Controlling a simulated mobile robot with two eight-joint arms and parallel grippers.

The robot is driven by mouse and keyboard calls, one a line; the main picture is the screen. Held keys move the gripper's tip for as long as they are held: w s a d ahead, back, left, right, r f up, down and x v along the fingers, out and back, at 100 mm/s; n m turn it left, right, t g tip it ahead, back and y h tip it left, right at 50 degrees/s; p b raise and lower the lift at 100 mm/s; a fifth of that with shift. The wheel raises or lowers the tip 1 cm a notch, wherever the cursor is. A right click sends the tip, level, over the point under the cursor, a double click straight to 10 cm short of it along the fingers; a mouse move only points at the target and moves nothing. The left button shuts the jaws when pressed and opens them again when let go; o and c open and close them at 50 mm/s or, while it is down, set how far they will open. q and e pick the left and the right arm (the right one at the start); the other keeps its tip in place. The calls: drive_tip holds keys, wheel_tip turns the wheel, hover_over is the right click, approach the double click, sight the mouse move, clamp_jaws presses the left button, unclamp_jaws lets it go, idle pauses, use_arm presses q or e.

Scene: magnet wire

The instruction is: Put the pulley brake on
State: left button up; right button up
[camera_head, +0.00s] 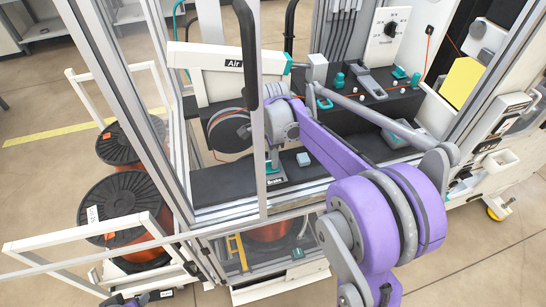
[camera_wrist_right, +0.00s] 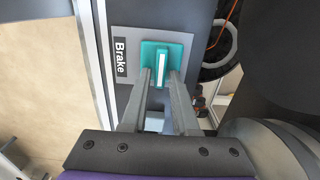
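The pulley brake is a teal switch with a white stripe (camera_wrist_right: 162,62) on a grey plate labelled "Brake". In the head view its plate (camera_head: 273,182) is on the dark ledge below the pulley. My right gripper (camera_wrist_right: 158,76) is open, with its two grey fingertips at the near edge of the teal switch, one toward each side. I cannot tell whether they touch it. In the head view my right gripper (camera_head: 272,155) points down at the brake and is partly hidden by the wrist and frame post. Dark and purple parts at the bottom left edge seem to be my left gripper (camera_head: 125,300), mostly cut off.
Large wire spools (camera_head: 122,207) stand on the left.

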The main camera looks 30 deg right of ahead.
clamp_jaws()
use_arm(q)
drive_tip(key=shift+f, duration=0.1)
use_arm(e)
drive_tip(key=n, duration=0.3)
drive_tip(key=shift+w+n+b, duration=0.2)
drive_tip(key=shift+n+b, duration=0.1)
drive_tip(key=shift+n, duration=0.1)
drive_tip(key=n, duration=0.3)
drive_tip(key=shift+w+n, duration=0.2)
drive_tip(key=shift+n, duration=0.1)
drive_tip(key=n, duration=0.2)
drive_tip(key=n+b, duration=0.1)
drive_tip(key=n, duration=0.2)
drive_tip(key=shift+w+a+n, duration=0.2)
drive_tip(key=shift+n, duration=0.1)
use_arm(q)
drive_tip(key=shift+s+f, duration=0.25)
drive_tip(key=shift+f, duration=0.35)
drive_tip(key=shift+s+f, duration=0.25)
drive_tip(key=shift+f, duration=0.35)
use_arm(e)
drive_tip(key=n, duration=0.4)
drive_tip(key=shift+w+a+n, duration=0.1)
drive_tip(key=shift+a+n, duration=0.1)
drive_tip(key=shift+n, duration=0.2)
drive_tip(key=shift+o, duration=1.9)
unclamp_jaws()
